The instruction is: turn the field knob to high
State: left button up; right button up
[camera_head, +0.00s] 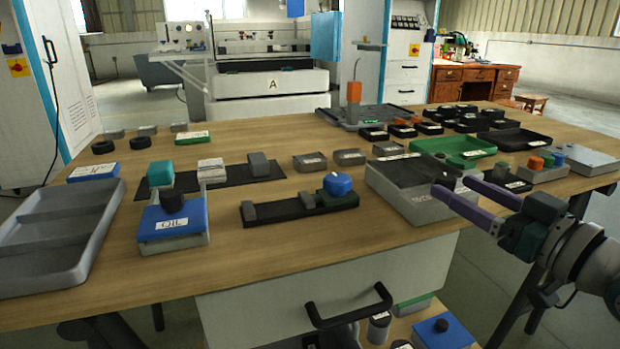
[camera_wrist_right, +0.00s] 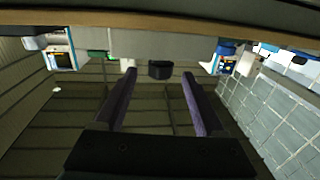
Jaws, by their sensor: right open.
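My right gripper (camera_head: 452,187) comes in from the right. Its two purple fingers are apart and empty, with the tips at the right end of a low grey box (camera_head: 408,207) with a dark top near the table's front edge. The box has a label whose lettering I cannot read. In the right wrist view a small black knob-like part (camera_wrist_right: 160,69) shows between and beyond the open fingers (camera_wrist_right: 159,74). I cannot tell for certain that it is the field knob, nor read its setting. My left gripper is not in view.
A black rail with a blue knob (camera_head: 338,184) lies left of the grey box. A blue OIL box (camera_head: 173,221) and a grey tray (camera_head: 50,262) are farther left. A green tray (camera_head: 452,147) and small boxes stand behind the gripper. A drawer handle (camera_head: 350,312) juts out below.

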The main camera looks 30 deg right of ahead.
jog(key=shift+w+d, duration=0.15)
jog(key=shift+w, duration=1.05)
grip_shut()
